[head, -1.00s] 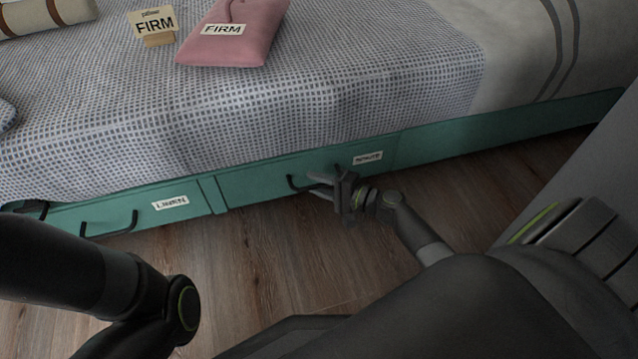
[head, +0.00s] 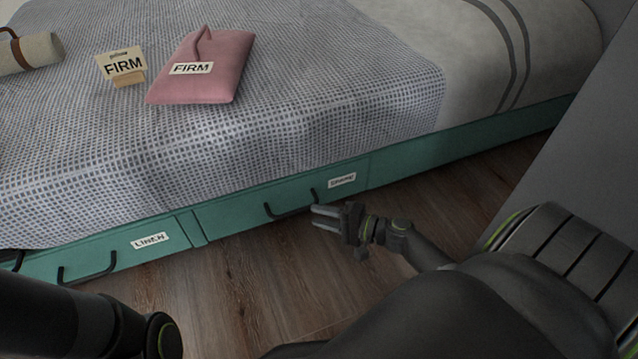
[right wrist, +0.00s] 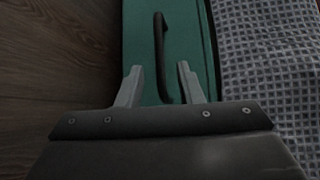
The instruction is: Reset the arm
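A second green drawer labelled LINEN (head: 120,255) is at the left. On the bed's checked blanket (head: 330,110) lie a pink pillow (head: 205,70), a FIRM sign (head: 122,65) and a cream roll (head: 28,52). A grey panel (head: 590,130) stands at the right; wooden floor (head: 255,290) is clear.

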